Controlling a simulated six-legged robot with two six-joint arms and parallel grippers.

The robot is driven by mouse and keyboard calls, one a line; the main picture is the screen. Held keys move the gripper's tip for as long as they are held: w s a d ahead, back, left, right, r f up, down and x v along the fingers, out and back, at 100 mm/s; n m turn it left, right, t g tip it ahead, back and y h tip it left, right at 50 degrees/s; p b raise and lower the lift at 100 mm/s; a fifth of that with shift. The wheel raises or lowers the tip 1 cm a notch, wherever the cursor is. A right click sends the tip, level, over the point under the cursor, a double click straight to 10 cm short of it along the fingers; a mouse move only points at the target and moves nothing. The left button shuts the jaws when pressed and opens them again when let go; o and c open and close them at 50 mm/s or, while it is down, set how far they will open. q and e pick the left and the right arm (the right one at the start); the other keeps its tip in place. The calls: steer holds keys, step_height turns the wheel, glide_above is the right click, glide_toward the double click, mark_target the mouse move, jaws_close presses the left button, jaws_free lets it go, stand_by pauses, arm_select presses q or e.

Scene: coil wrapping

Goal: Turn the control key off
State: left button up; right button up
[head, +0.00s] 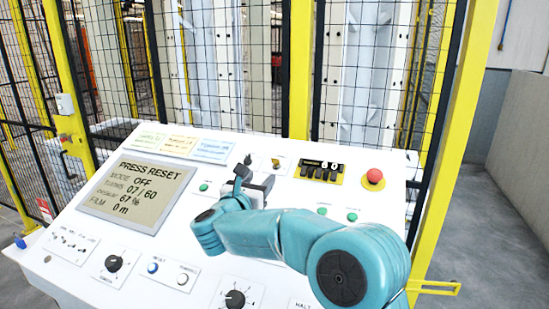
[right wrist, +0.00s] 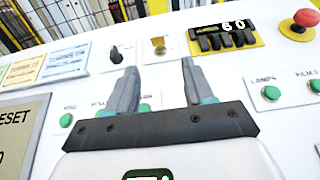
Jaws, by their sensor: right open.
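A brass-coloured key switch (head: 276,162) sits on the white sloped panel, left of the black counter. It also shows in the right wrist view (right wrist: 159,47), upper middle. A black selector knob (right wrist: 116,55) is just left of it. My right gripper (head: 253,178) is open over the panel, in front of these two. In the right wrist view its two grey fingers (right wrist: 158,66) point at the panel, one to each side of the key's line, with nothing between them. The key lies beyond the fingertips, and I see no contact. My left gripper is not in view.
A red emergency button (head: 374,177) and a counter (head: 322,171) stand right of the key. A display (head: 135,191) reads "PRESS RESET" and "MODE OFF". Green buttons (head: 352,216) and several knobs dot the panel. A yellow-framed mesh fence (head: 300,70) stands behind.

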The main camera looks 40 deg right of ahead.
mark_target(275, 161)
steer(key=p+x, duration=0.4)
steer(key=x, duration=0.6)
steer(key=shift+d, duration=0.1)
steer(key=shift+w+d, duration=0.2)
steer(key=shift+d, duration=0.05)
steer(key=shift+w+f, duration=0.2)
steer(key=shift+w, duration=0.2)
steer(key=shift+s+d, duration=0.1)
steer(key=shift+s, duration=0.1)
steer(key=shift+c, duration=0.3)
steer(key=shift+s+r, duration=0.1)
steer(key=c, duration=0.5)
jaws_close()
